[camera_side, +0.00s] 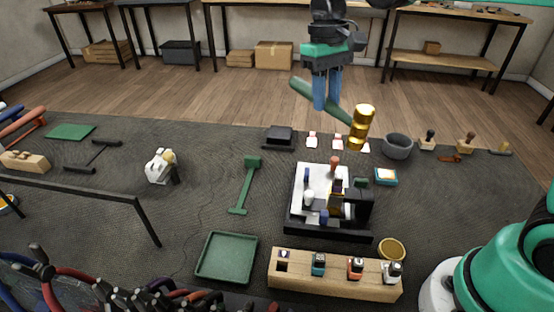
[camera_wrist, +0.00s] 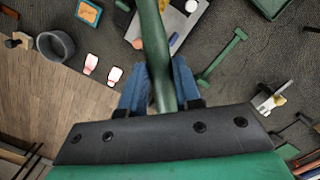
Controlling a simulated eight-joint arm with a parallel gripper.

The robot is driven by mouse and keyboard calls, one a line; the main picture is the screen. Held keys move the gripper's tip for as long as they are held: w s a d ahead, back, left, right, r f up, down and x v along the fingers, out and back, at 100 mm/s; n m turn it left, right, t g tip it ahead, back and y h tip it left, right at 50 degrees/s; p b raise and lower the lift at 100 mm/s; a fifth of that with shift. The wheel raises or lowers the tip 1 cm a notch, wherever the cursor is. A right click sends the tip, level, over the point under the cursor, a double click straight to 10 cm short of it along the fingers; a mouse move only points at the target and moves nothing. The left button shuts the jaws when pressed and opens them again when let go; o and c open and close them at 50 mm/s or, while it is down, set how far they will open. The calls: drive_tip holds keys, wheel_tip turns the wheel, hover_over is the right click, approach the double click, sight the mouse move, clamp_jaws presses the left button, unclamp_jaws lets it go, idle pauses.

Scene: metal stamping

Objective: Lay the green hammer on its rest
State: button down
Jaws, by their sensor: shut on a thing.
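The green hammer has a green handle (camera_side: 301,88) and a brass head (camera_side: 362,127). My gripper (camera_side: 327,98) is shut on the handle and holds the hammer in the air above the back of the bench. The handle slants, with the head lower, to the right. In the wrist view, the handle (camera_wrist: 152,45) runs up between the blue fingers (camera_wrist: 155,88); the head is out of frame. A long green stand (camera_side: 245,185), seemingly the rest, lies empty on the mat, left of and nearer than my gripper. It also shows in the wrist view (camera_wrist: 222,57).
A white and black stamping fixture (camera_side: 318,195) with upright tools stands right of the green stand. A green tray (camera_side: 227,257) and a wooden stamp block (camera_side: 335,275) lie in front. A grey bowl (camera_side: 397,146) stands at right. Bare mat surrounds the green stand.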

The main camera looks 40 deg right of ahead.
drive_tip(key=w+a+f+m+y, duration=0.1)
drive_tip(key=w+a+f+m, duration=0.6)
drive_tip(key=a, duration=0.4)
drive_tip(key=shift+w+a+m+y, duration=0.15)
drive_tip(key=shift+w+m+y, duration=0.25)
drive_tip(key=shift+w+m, duration=0.4)
drive_tip(key=shift+f, duration=0.1)
drive_tip(key=shift+f, duration=3.4)
drive_tip(key=shift+f, duration=0.5)
drive_tip(key=c, duration=0.5)
unclamp_jaws()
drive_tip(key=shift+c, duration=0.2)
